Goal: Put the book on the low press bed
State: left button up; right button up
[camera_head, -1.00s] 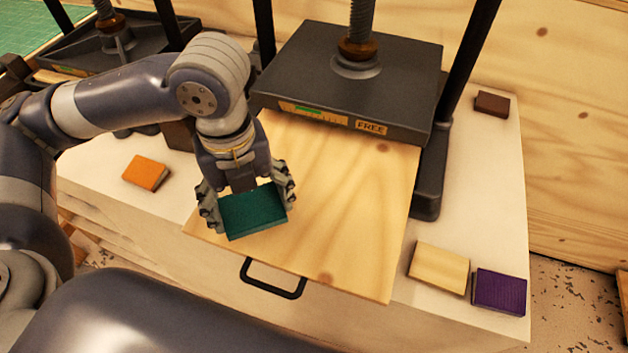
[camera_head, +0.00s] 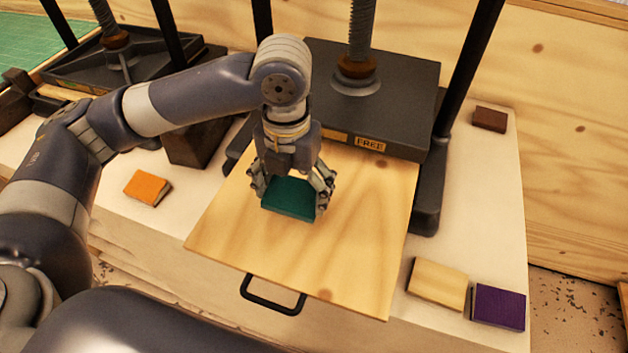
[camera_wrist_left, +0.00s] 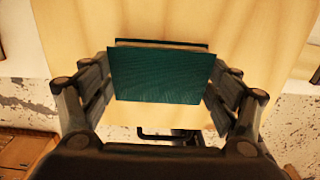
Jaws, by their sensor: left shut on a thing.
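The green book (camera_head: 290,198) is held by my left gripper (camera_head: 291,192), which is shut on its two sides. The book also shows between the fingers in the left wrist view (camera_wrist_left: 160,75). The gripper and book are over the pale wooden press bed (camera_head: 340,255), which is pulled out from under the dark press plate (camera_head: 375,100) marked FREE. I cannot tell whether the book touches the bed. My right gripper is not in view.
An orange book (camera_head: 147,187) lies on the bench to the left. A tan book (camera_head: 438,284) and a purple book (camera_head: 498,307) lie at the right, a brown one (camera_head: 490,119) behind. The bed's black handle (camera_head: 273,296) sticks out in front. A second press stands at back left.

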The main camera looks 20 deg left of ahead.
pick_arm(q)
jog(key=w, duration=0.1)
jog(key=w+d, duration=0.1)
jog(key=w+d+p, duration=0.1)
jog(key=w, duration=0.1)
jog(key=shift+w+f, duration=0.1)
jog(key=shift+f, duration=0.05)
jog(key=shift+w+d+f, duration=0.15)
jog(key=shift+w, duration=0.2)
notch_tip(320, 180, down, 3)
jog(key=shift+r+p, duration=0.1)
jog(key=shift+p, duration=0.4)
jog(key=shift+f, duration=0.3)
jog(key=shift+f, duration=0.1)
jog(key=o, duration=1.1)
jog(key=shift+c, duration=0.2)
